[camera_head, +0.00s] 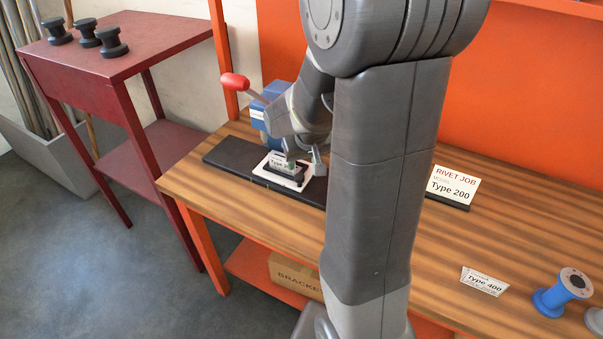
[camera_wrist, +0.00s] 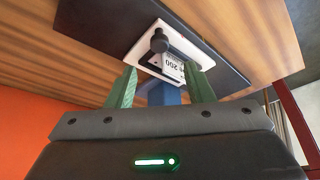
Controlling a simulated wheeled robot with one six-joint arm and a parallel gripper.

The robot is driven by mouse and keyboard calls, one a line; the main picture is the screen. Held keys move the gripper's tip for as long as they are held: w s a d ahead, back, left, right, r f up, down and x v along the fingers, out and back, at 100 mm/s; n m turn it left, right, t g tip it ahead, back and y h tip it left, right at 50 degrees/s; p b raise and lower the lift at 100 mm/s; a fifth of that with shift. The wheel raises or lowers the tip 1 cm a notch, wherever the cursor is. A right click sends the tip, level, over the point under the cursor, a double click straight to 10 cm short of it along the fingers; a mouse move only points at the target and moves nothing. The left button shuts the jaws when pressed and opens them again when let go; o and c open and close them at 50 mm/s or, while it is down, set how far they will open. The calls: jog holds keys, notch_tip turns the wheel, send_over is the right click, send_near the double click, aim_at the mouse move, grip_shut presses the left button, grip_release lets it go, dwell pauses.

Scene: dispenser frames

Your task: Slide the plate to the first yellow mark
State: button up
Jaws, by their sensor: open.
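The plate (camera_head: 261,168) is white and lies on a long black base (camera_head: 228,155) on the wooden bench. In the wrist view the plate (camera_wrist: 140,50) carries a black knob (camera_wrist: 158,43) and a label ending in "200". My gripper (camera_head: 303,158) is at the plate's right end in the head view, partly hidden by my arm. In the wrist view my gripper (camera_wrist: 161,68) is open, its two green fingers either side of the plate's near part, with nothing clearly held. Contact cannot be told.
A blue tool (camera_head: 272,93) with a red-ended lever (camera_head: 234,82) stands behind the base. A "RIVET JOB Type 200" sign (camera_head: 452,186), a Type 400 card (camera_head: 484,281) and a blue spool (camera_head: 563,292) are to the right. A red side table (camera_head: 150,45) stands left.

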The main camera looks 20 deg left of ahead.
aim_at(300, 176)
jog(key=shift+p+x, duration=0.3)
jog(key=shift+x, duration=3.9)
